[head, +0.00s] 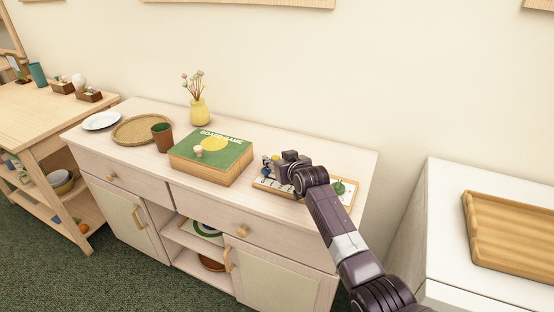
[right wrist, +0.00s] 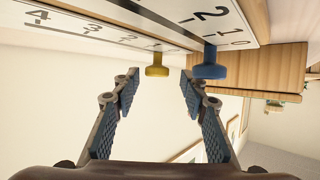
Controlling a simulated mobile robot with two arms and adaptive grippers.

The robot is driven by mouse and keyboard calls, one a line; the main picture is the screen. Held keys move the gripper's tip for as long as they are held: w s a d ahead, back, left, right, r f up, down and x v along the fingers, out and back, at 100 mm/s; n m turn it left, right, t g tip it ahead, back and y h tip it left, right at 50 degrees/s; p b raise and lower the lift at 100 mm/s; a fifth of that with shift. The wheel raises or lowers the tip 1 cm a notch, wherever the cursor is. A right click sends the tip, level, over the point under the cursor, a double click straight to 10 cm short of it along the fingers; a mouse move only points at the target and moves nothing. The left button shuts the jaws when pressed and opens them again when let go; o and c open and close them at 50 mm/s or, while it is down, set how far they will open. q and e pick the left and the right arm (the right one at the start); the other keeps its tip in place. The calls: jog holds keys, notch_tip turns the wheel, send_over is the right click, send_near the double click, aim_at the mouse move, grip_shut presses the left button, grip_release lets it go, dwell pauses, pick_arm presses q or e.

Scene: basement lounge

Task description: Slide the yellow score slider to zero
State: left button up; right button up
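The score board (head: 350,203) lies on the sideboard, partly hidden by my right arm in the head view. In the right wrist view, the board (right wrist: 175,15) is along the top, with printed numbers and tracks. The yellow score slider (right wrist: 157,66) is a small knob standing out from the board. It appears between the fingertips of my right gripper (right wrist: 160,82), beyond them, with no visible contact. The right gripper is open and empty; it also shows over the board in the head view (head: 270,164). My left gripper is not in view.
A blue slider (right wrist: 210,66) sits close to the right finger in the wrist view. A green boardgame box (head: 211,150) lies left of the board, with a brown cup (head: 162,137), yellow vase (head: 200,111) and woven tray (head: 133,129) farther left. The wall is behind.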

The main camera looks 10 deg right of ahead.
jog(key=shift+v, duration=6)
